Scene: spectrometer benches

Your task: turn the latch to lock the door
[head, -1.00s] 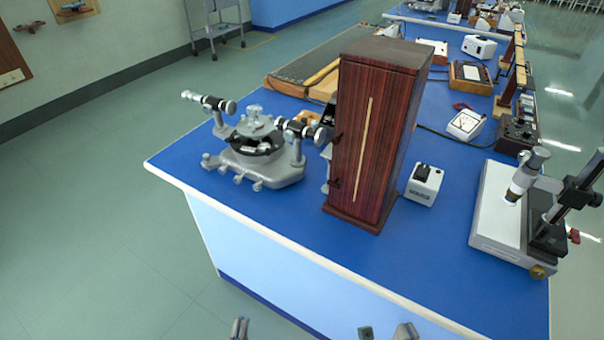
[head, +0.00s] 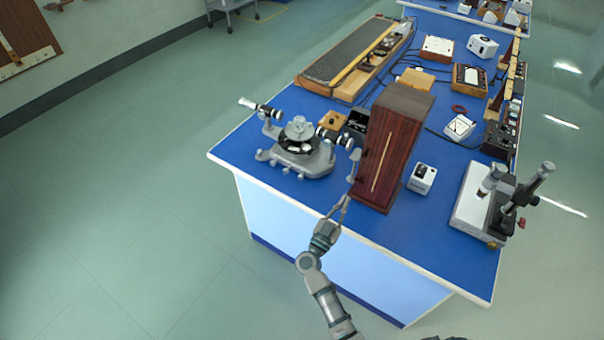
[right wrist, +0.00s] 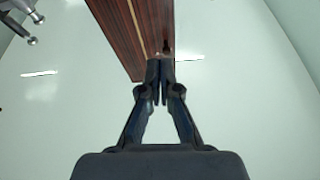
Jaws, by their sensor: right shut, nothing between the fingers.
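A tall dark red-brown wooden cabinet (head: 391,152) stands near the front edge of the blue bench, with a thin pale strip down its door. A small dark piece (right wrist: 166,47), possibly the latch, shows just beyond the tips. My left gripper is out of view.
A small white box (head: 422,178) is right of the cabinet, and a stand with a white base (head: 466,205) farther right. The bench front (head: 330,270) lies under my forearm.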

